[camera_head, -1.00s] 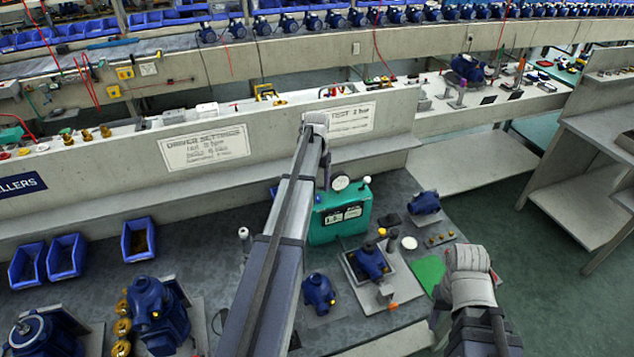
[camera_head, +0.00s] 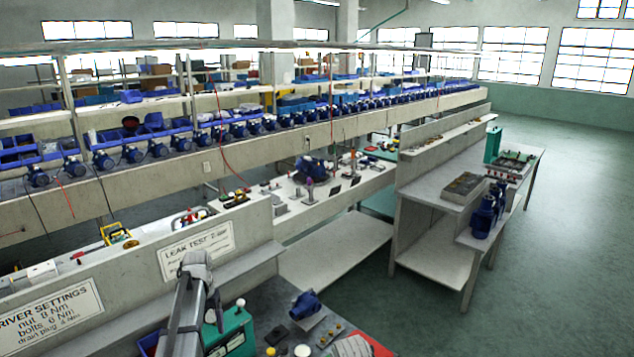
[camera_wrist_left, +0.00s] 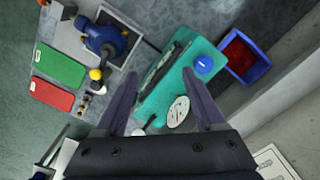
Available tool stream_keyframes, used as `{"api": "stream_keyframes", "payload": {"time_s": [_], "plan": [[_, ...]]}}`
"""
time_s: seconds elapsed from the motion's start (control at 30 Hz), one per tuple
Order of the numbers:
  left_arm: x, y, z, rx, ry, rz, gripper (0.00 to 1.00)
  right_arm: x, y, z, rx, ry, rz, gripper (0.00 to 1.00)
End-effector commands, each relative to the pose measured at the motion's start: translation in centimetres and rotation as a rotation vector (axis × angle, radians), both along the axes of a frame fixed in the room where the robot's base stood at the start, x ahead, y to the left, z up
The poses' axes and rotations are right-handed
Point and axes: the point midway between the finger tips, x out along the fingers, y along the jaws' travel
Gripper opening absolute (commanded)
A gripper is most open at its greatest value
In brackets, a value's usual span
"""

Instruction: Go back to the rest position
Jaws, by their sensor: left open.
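My left arm reaches in from the bottom of the head view. My left gripper (camera_head: 214,312) hangs at its end, partly hidden, beside the teal leak tester (camera_head: 236,336). In the left wrist view my left gripper (camera_wrist_left: 160,88) is open, its two dark fingers apart with nothing held. The teal tester (camera_wrist_left: 188,72) and its round white gauge (camera_wrist_left: 178,112) lie beneath and between the fingers; I cannot tell how far below.
A blue pump (camera_wrist_left: 104,38) sits in a fixture beside a green pad (camera_wrist_left: 60,66) and a red pad (camera_wrist_left: 52,94). A blue bin (camera_wrist_left: 262,65) is beyond the tester. A grey wall panel (camera_head: 130,275) backs the bench. Open floor (camera_head: 560,230) lies right.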

Motion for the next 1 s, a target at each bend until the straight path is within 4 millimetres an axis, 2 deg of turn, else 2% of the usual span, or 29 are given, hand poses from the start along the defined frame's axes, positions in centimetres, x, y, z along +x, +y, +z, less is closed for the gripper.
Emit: {"api": "stream_keyframes", "payload": {"time_s": [0.03, 0.1, 0.17, 0.2, 0.3, 0.4, 0.5, 0.63, 0.77, 1.0], "plan": [[-2.3, -4.2, -0.6, 0.006, 0.005, -0.038, 0.71, 0.0, 0.0, -0.7, 0.0, 0.0, 0.0, 0.5], [-4.7, -8.9, -1.1, 0.015, 0.012, -0.079, 0.71, 0.0, 0.0, -1.1, 0.0, 0.0, 0.0, 0.5], [-7.0, -12.6, -1.5, 0.024, 0.017, -0.113, 0.71, 0.0, 0.0, -1.5, 0.0, 0.0, 0.0, 0.5], [-8.7, -15.0, -1.7, 0.029, 0.02, -0.136, 0.71, 0.0, 0.0, -1.8, 0.0, 0.0, 0.0, 0.5], [-13.3, -20.3, -2.3, 0.046, 0.027, -0.197, 0.71, 0.0, 0.0, -2.4, 0.0, 0.0, -0.001, 0.5], [-17.7, -24.2, -2.8, 0.062, 0.031, -0.249, 0.71, 0.0, 0.0, -3.0, 0.0, 0.0, -0.001, 0.5], [-21.2, -26.7, -3.2, 0.074, 0.032, -0.291, 0.71, 0.0, 0.0, -3.3, 0.0, 0.0, -0.001, 0.5], [-24.1, -28.4, -3.4, 0.087, 0.032, -0.324, 0.71, 0.0, 0.0, -3.6, 0.0, 0.0, -0.001, 0.5], [-25.2, -29.0, -3.5, 0.092, 0.033, -0.337, 0.71, 0.0, 0.0, -3.7, 0.0, 0.0, -0.001, 0.5], [-25.1, -29.1, -3.5, 0.092, 0.033, -0.337, 0.71, 0.0, 0.0, -3.7, 0.0, 0.0, -0.001, 0.5]]}}
